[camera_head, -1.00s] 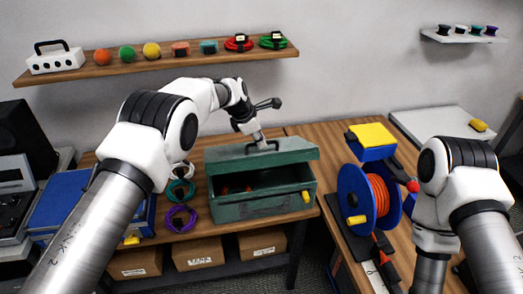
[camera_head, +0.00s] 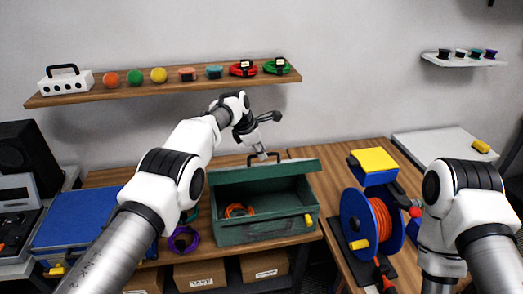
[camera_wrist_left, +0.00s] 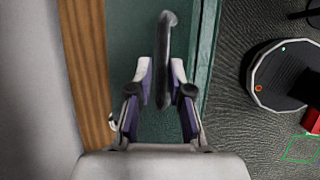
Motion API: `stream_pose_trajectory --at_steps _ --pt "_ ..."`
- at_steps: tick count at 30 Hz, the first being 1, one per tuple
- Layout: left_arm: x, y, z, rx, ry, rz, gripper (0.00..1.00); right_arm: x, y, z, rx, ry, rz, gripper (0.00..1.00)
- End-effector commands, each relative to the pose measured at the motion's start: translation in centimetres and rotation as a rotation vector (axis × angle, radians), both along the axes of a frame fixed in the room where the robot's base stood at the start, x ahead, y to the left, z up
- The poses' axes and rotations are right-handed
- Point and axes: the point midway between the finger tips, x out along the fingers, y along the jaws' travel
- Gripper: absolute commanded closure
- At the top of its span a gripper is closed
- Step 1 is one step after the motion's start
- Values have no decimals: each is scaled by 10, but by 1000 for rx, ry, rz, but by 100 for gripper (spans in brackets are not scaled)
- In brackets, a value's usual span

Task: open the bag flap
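The green bag (camera_head: 265,232) stands on the left bench with its front open and orange coils (camera_head: 238,211) inside. Its flap (camera_head: 228,176) is raised above the opening, with a black handle (camera_head: 277,157) on top. My left gripper (camera_head: 262,155) is at this handle, its arm reaching over from the left. In the left wrist view the two fingers (camera_wrist_left: 161,80) stand on either side of the handle (camera_wrist_left: 167,28) and appear closed on it. My right arm is at the right; its gripper is out of view.
A blue reel with orange cable (camera_head: 381,222) and a yellow-topped blue block (camera_head: 374,165) stand to the right of the bag. A purple coil (camera_head: 184,239) lies to its left. A wooden shelf (camera_head: 165,90) with several items hangs behind.

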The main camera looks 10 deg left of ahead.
Motion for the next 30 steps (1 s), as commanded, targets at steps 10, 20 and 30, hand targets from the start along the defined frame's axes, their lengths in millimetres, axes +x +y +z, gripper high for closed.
stream_pose_trajectory --at_steps 10,20,30 --pt "0 -1 0 -3 1 0 61 0 0 0 0 0 0 56" --pt "-1 0 6 -4 0 -1 61 0 0 0 0 0 0 56" --pt "-20 20 66 -3 -2 1 61 0 0 0 0 0 0 56"
